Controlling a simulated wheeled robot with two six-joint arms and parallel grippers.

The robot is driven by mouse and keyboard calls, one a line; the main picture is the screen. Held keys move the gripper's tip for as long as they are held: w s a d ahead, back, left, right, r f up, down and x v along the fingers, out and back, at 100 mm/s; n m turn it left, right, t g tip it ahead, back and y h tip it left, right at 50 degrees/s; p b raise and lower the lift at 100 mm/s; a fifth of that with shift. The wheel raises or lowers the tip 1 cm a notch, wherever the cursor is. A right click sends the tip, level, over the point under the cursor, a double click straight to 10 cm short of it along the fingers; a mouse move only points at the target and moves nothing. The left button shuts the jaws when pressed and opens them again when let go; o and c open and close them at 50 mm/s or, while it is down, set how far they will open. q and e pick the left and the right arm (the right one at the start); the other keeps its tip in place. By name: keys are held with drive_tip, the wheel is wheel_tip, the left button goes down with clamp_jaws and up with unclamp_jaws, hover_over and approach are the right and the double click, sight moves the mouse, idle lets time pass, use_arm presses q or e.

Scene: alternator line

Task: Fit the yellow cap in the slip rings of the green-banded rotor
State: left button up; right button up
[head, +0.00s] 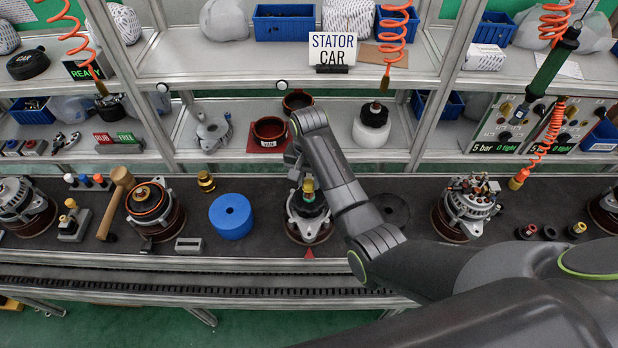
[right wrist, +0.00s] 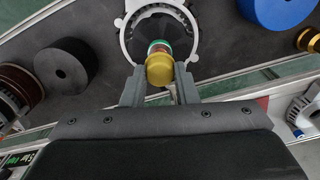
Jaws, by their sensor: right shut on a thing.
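The yellow cap (right wrist: 159,72) is between the fingers of my right gripper (right wrist: 161,78), which is shut on it. A green band (right wrist: 159,47) shows just beyond the cap's far end, over the dark rotor (head: 308,207) in its silver housing. In the head view the yellow cap (head: 308,184) stands above the rotor's middle, with a green part under it. I cannot tell whether the cap is seated or only touching. My right forearm hides most of the gripper in the head view. My left gripper is not in view.
A blue disc (head: 231,215) lies left of the housing and a black disc (head: 389,209) to its right. Another gold cap (head: 206,181) stands at the back left.

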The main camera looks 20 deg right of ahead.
sight(309, 182)
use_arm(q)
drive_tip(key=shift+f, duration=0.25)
use_arm(e)
drive_tip(key=shift+f, duration=1.5)
drive_tip(key=o, duration=1)
